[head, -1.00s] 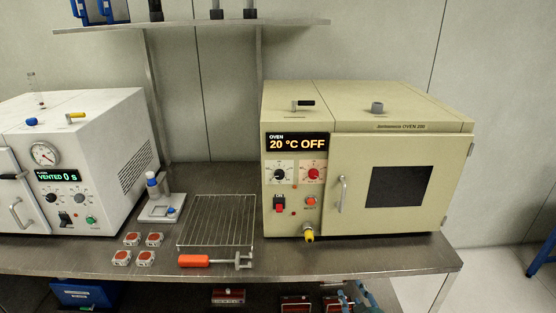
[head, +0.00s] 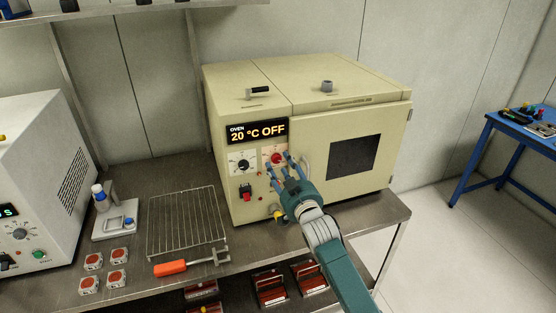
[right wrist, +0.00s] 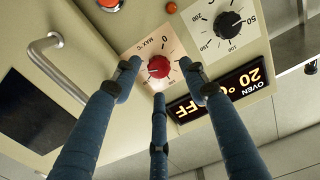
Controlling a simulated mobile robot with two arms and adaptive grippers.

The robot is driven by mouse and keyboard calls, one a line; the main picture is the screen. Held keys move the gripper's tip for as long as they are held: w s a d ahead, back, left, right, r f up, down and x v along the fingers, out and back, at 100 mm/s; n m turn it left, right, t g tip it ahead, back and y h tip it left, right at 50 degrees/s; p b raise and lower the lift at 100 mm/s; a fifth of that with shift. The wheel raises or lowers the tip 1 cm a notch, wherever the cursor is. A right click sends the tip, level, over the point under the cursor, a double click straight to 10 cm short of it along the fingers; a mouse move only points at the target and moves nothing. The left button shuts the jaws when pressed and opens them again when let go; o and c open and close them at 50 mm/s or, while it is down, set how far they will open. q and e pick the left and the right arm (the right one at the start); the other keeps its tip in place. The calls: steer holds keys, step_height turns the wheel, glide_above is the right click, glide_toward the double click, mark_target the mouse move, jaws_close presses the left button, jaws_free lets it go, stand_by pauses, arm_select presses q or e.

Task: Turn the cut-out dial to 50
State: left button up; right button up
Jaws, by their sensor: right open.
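The red cut-out dial (head: 277,158) is on the oven's front panel, under the display reading "20 °C OFF". My right gripper (head: 276,167) is in front of the panel, partly covering the dial's plate. In the right wrist view its three blue fingers (right wrist: 160,80) are open and spread around the dial. I cannot tell whether any fingertip touches it. My left gripper is not in view.
A black dial (right wrist: 228,24) sits on the neighbouring scale plate. The oven door handle (right wrist: 45,44) and a red-orange button (right wrist: 108,4) are close to my fingers. The wire rack (head: 187,222) and orange-handled tool (head: 190,264) lie on the bench (head: 135,190) left of the oven.

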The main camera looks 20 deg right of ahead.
mark_target(276, 158)
steer(key=shift+w, duration=1.05)
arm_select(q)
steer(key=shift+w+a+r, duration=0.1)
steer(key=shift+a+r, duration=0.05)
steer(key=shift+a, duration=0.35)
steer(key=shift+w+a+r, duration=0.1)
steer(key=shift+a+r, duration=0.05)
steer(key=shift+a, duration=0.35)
arm_select(e)
steer(key=shift+w, duration=0.3)
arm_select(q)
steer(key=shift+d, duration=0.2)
arm_select(e)
jaws_close()
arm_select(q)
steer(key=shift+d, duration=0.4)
arm_select(e)
steer(key=shift+n, duration=0.3)
